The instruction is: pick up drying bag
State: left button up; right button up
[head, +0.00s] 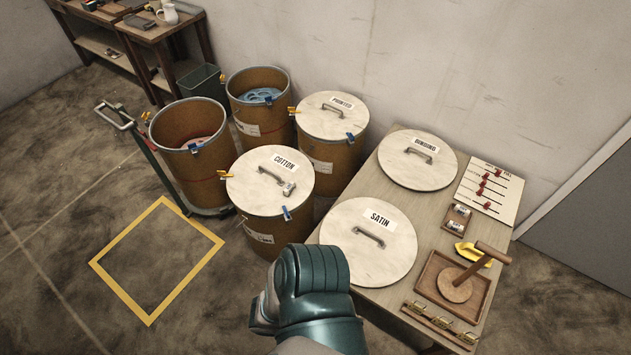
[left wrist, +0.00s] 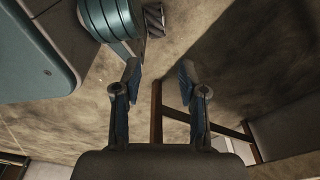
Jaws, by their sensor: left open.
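My left gripper (left wrist: 159,80) is open in the left wrist view, with nothing between its two fingers. I cannot name a drying bag with certainty. A small pale packet-like piece (head: 289,188) lies on the round COTTON lid (head: 262,202), beside its handle. Small white-labelled pieces (head: 456,225) sit in a dark holder on the table; they are too small to identify. A teal arm part of mine (head: 312,285) shows at the bottom of the head view, in front of the SATIN lid, with no fingers visible. My right gripper is not seen.
The SATIN lid (head: 345,255) and BINDING lid (head: 395,170) lie on the table (head: 345,192). The PRINTED drum (head: 332,152) is lidded. Two open drums (head: 178,165) (head: 250,118) stand behind, one on a trolley (head: 160,170). The yellow floor square (head: 125,290) is empty.

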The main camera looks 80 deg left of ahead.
aim_at(290, 187)
jog(key=u, duration=3)
